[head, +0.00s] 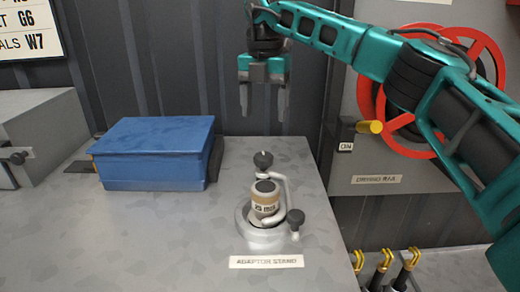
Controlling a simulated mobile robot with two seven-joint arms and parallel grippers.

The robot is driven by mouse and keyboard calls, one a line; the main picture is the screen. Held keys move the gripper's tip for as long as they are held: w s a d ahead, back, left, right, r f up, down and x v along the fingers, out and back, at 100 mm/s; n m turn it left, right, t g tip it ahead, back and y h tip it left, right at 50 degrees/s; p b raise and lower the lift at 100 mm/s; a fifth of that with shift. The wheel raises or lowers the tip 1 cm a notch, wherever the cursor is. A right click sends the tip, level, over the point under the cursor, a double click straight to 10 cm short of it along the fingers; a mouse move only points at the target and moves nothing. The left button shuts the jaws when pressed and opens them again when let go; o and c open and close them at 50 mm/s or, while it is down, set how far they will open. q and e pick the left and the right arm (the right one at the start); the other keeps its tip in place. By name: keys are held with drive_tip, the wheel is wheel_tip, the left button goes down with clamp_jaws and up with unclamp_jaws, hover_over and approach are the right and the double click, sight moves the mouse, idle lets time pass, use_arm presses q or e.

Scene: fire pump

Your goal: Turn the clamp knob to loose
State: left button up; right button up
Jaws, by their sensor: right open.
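The adaptor stand (242,238) is on the grey bench, with a label in front reading "ADAPTOR STAND". A tan and dark adaptor (265,200) marked with small text sits upright in it. A curved metal clamp arm rises beside it. One dark knob (263,159) is at the top behind the adaptor, and another dark knob (296,217) is at the right side. Which one is the clamp knob I cannot tell for sure. My right gripper (264,108) is open and empty, pointing down above and behind the stand, apart from it. My left gripper is not in view.
A blue box (155,155) sits on the bench to the left. A grey case (40,135) with a dark knob is at the far left. A red wheel (405,140) and a yellow handle (370,127) are at the right. Bare bench lies left of the stand.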

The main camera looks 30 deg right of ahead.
sight(264, 155)
wheel_tip(264, 155, down, 10)
drive_tip(key=shift+b, duration=0.55)
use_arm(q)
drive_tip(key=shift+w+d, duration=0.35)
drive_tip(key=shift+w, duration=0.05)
use_arm(e)
drive_tip(key=shift+f, duration=0.7)
drive_tip(key=c, duration=1)
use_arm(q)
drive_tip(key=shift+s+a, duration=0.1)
use_arm(e)
drive_tip(key=shift+c, duration=0.2)
drive_tip(key=shift+r, duration=0.1)
